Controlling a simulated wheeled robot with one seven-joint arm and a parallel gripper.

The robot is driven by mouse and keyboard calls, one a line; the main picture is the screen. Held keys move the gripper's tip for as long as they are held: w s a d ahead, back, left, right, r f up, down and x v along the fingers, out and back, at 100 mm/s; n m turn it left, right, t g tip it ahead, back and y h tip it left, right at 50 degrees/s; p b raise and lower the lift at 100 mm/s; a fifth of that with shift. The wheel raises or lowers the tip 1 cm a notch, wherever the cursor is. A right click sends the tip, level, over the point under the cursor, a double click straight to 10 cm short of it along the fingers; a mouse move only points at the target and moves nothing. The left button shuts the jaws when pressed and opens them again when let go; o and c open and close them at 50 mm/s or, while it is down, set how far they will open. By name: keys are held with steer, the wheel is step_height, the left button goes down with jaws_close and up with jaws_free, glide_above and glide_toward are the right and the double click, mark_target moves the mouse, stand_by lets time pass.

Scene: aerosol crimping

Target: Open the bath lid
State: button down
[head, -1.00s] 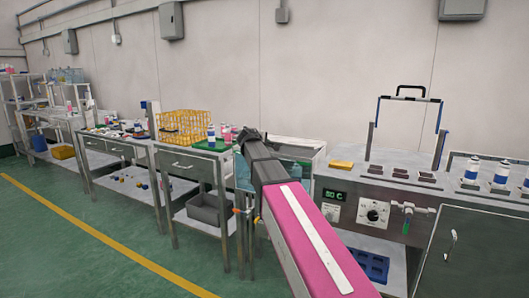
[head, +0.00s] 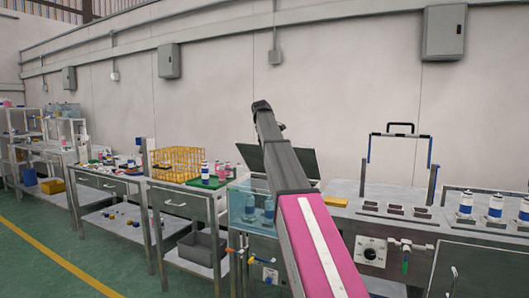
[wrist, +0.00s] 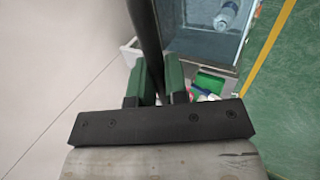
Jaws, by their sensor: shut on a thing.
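The bath (head: 246,222) is a clear-walled, blue-tinted tank at the centre of the head view, with bottles inside. Its dark lid (head: 305,161) stands raised and tilted at the back of the tank, partly hidden behind my arm. In the wrist view the lid shows as a dark bar (wrist: 146,30), and the open bath (wrist: 190,42) lies beside it. My gripper (wrist: 158,78) has its green fingers on either side of this bar and is shut on it. In the head view the fingertips are hidden by my arm.
A bottle (wrist: 227,15) lies in the bath in the wrist view. Left of the bath, a steel table carries a yellow rack (head: 178,160) and cans on a green mat. Right stands a machine bench with a black-handled frame (head: 400,135). The wall is behind.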

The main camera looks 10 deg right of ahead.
steer(key=w+d+r, duration=0.3)
steer(key=w+d, duration=0.5)
steer(key=w, duration=0.3)
steer(key=w+d+r+g, duration=0.1)
steer(key=w+d+r, duration=0.2)
steer(key=w+d, duration=0.4)
steer(key=shift+w+d+r+y, duration=0.2)
steer(key=shift+w+d+y, duration=0.2)
steer(key=shift+w, duration=1.5)
steer(key=c, duration=1.1)
jaws_free()
steer(key=shift+c, duration=0.2)
